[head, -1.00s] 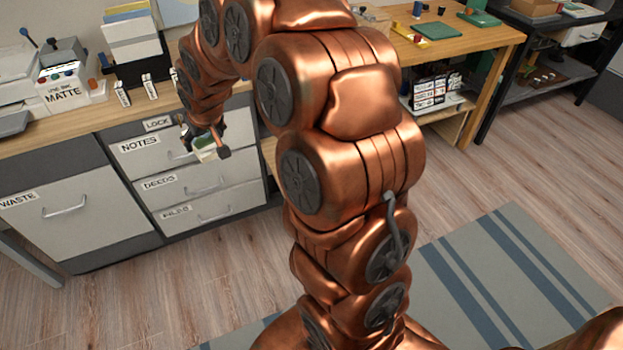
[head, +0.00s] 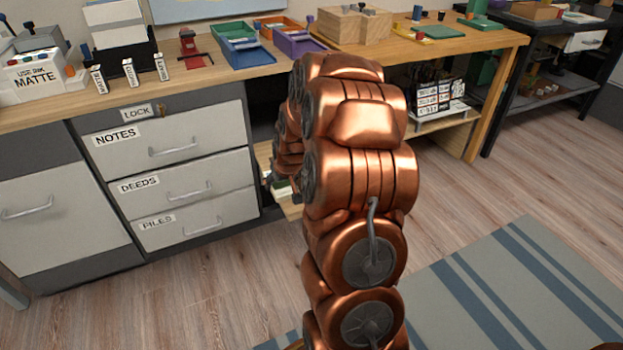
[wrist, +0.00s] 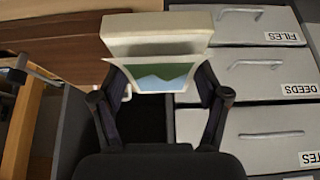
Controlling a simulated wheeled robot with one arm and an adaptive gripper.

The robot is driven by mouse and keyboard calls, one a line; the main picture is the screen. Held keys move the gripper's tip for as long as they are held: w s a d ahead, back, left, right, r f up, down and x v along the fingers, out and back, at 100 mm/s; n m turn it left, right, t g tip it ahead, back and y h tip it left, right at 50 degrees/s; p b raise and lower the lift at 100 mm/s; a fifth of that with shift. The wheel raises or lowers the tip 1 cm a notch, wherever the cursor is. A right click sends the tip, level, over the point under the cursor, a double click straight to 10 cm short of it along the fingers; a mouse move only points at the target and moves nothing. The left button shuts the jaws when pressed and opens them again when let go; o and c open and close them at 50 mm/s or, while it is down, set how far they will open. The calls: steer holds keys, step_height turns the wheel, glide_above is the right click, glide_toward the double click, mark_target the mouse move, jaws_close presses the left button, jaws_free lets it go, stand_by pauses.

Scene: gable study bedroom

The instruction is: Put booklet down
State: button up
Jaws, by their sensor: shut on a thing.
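The booklet (wrist: 163,76), pale with a blue and green picture, is between the two fingers of my gripper (wrist: 158,82) in the wrist view. My gripper is shut on it. A thick cream block (wrist: 157,35) shows directly above the booklet in the picture; I cannot tell whether it is part of it. In the head view my arm hides most of the gripper and the booklet, beside the right side of the drawer unit, below the desk top.
The drawer unit (head: 177,190) has shut drawers labelled NOTES and DEEDS, with another below. A wooden shelf (head: 264,158) shows in the bay to its right. Trays (head: 243,50) and a wooden block (head: 350,25) stand on the desk (head: 190,91). The floor in front is clear.

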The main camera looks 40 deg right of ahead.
steer(key=d+b, duration=0.1)
steer(key=d, duration=0.4)
steer(key=w+d+f+b, duration=0.1)
steer(key=d, duration=0.4)
steer(key=w+d+b, duration=0.1)
steer(key=d+b, duration=0.1)
steer(key=d, duration=0.4)
steer(key=shift+w+f, duration=0.25)
steer(key=shift+f, duration=0.1)
steer(key=shift+f+b, duration=0.95)
steer(key=shift+f, duration=0.8)
steer(key=shift+f, duration=0.1)
steer(key=o, duration=1.2)
